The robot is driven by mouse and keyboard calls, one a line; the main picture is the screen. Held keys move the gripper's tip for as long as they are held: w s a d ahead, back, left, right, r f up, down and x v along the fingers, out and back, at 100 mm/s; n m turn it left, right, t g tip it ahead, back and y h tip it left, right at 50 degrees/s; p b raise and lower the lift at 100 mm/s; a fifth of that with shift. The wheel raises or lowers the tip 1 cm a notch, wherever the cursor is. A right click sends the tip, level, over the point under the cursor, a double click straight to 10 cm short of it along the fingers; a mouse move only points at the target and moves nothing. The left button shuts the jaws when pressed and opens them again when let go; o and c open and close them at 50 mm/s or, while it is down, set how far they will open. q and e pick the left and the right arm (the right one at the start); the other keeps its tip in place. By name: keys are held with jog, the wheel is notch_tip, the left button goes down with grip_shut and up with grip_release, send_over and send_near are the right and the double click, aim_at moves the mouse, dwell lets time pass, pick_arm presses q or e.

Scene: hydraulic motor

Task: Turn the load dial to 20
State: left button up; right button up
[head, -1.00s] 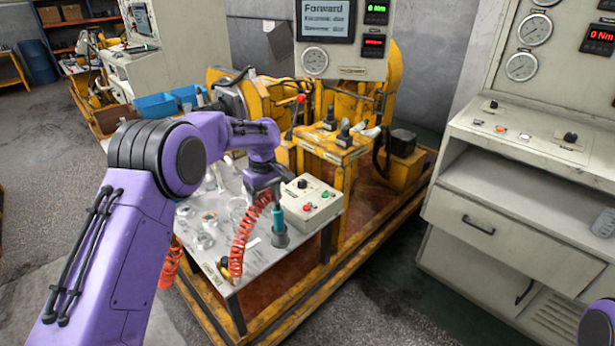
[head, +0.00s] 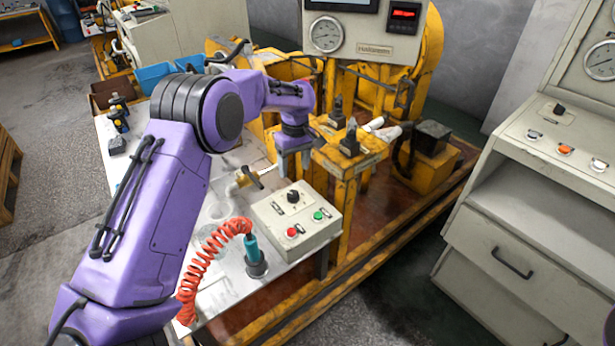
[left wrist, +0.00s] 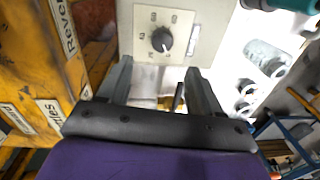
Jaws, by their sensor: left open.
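A grey control box (head: 297,222) sits at the bench edge with a black dial (head: 293,196) on its top, beside red and green buttons. In the left wrist view the black dial (left wrist: 162,40) has a ring of printed numbers, too small to read surely. My left gripper (head: 294,160) points down just behind the box in the head view. Its two fingers are apart and empty in the left wrist view (left wrist: 158,82). The dial lies beyond the fingertips and apart from them. My right gripper is out of view.
A teal tool (head: 252,250) with a coiled red hose (head: 205,265) stands in front of the box. A grey console (head: 540,200) stands at the right.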

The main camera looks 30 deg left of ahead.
pick_arm(q)
jog(key=shift+w+f, duration=0.25)
jog(key=shift+f, duration=0.35)
send_over(294, 192)
jog(key=s, duration=0.1)
notch_tip(294, 192, down, 4)
jog(key=shift+s+d+f+p, duration=0.15)
jog(key=shift+p, duration=0.15)
jog(key=f, duration=0.2)
jog(key=w+f, duration=0.1)
jog(key=f, duration=0.1)
jog(key=shift+f, duration=0.3)
jog(key=shift+s+r, duration=0.2)
jog(key=shift+s, duration=0.05)
jog(key=shift+w, duration=0.1)
jog(key=c, duration=1.1)
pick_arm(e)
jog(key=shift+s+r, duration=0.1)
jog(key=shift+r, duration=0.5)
